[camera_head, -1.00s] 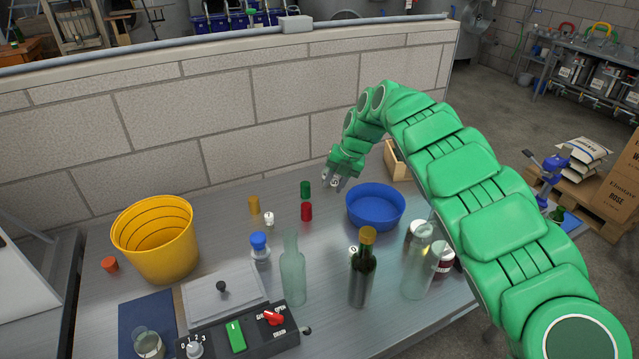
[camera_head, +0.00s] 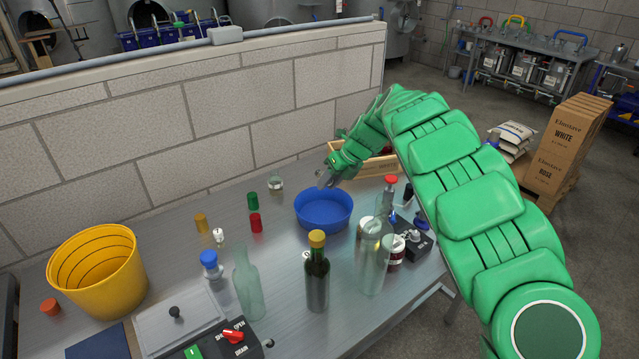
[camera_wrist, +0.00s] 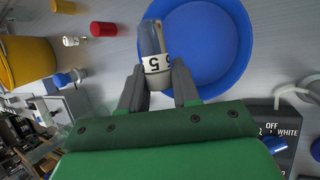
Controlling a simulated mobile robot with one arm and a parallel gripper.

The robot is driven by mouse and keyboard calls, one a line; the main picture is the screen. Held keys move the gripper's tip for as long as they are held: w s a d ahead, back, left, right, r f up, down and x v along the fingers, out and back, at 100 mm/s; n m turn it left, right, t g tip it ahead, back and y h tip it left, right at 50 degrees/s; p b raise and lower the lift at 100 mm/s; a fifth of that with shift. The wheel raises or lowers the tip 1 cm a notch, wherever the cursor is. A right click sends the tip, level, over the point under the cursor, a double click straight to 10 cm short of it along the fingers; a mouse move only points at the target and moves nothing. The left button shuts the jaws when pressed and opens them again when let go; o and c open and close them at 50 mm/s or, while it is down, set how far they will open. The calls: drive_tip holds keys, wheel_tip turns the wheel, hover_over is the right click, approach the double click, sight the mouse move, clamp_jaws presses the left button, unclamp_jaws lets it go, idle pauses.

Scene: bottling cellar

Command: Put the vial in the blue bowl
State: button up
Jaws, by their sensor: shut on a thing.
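The vial (camera_wrist: 152,38) is a small clear tube with a white band marked 5. It sits between the two fingertips of my gripper (camera_wrist: 159,76) in the wrist view, and my gripper is shut on it. The blue bowl (camera_wrist: 213,88) lies behind the vial there; the vial overlaps the bowl's left rim in the picture. In the head view my gripper (camera_head: 325,181) is above the back part of the blue bowl (camera_head: 323,216). The vial is too small there to make out clearly. The part of the bowl floor that I see is bare.
A clear jar (camera_head: 276,182) stands behind the bowl to the left. A dark bottle (camera_head: 317,280) and a clear bottle (camera_head: 372,262) stand in front. Green (camera_head: 253,201) and red (camera_head: 256,223) cylinders are to the left. A wooden crate (camera_head: 375,170) is behind right.

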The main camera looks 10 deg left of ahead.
sight(319, 220)
drive_tip(key=shift+f, duration=5.5)
drive_tip(key=o, duration=1.1)
drive_tip(key=shift+r, duration=0.15)
wheel_tip(319, 220, up, 7)
